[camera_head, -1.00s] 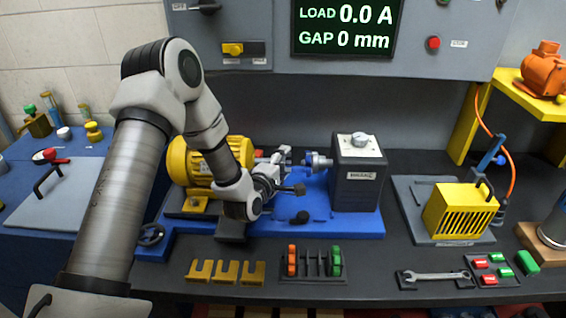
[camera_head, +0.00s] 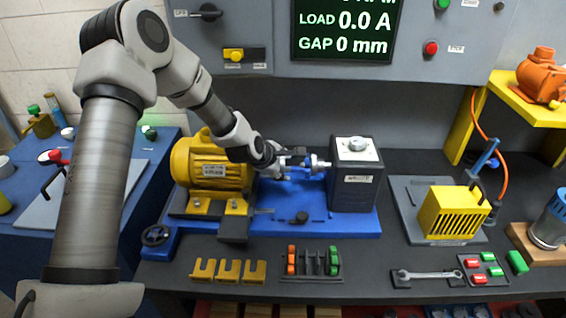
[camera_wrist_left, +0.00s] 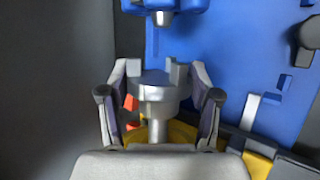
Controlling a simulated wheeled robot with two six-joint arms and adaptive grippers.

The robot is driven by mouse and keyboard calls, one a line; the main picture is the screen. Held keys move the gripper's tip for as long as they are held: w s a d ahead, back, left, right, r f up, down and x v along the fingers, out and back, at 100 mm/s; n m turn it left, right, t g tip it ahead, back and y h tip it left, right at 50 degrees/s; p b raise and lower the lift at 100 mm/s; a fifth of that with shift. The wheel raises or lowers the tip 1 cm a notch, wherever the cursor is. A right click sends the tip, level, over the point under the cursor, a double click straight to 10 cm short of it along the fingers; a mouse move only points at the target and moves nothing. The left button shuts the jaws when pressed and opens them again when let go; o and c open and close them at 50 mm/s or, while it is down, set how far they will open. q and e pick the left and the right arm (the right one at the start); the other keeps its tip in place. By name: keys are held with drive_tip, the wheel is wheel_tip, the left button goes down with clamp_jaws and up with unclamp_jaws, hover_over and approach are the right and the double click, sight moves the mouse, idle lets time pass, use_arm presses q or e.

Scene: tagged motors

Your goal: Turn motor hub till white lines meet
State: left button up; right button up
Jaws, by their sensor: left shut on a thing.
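The yellow motor (camera_head: 212,168) sits on a blue base at the left of the bench. Its silver hub (camera_wrist_left: 158,92) is between the fingers of my left gripper (camera_wrist_left: 158,98) in the left wrist view, and the gripper is shut on it. In the head view my left gripper (camera_head: 290,160) reaches in beside the motor and mostly hides the hub. The brake's coupling half (camera_head: 319,163) faces the hub, and its blue and silver end also shows in the left wrist view (camera_wrist_left: 163,16). I cannot make out the white lines. My right gripper is out of view.
The dark brake box (camera_head: 355,180) stands right of the coupling. The panel display (camera_head: 346,30) reads load 0.0 A and gap 0 mm.

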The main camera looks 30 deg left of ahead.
use_arm(q)
drive_tip(key=shift+n+g+h, duration=0.3)
drive_tip(key=shift+g+h, duration=0.2)
drive_tip(key=shift+g, duration=0.4)
drive_tip(key=o, duration=1.2)
drive_tip(key=shift+w, duration=0.1)
drive_tip(key=shift+c, duration=0.2)
drive_tip(key=shift+r, duration=0.1)
wheel_tip(320, 180, up, 10)
drive_tip(key=shift+f, duration=0.15)
drive_tip(key=shift+g, duration=0.3)
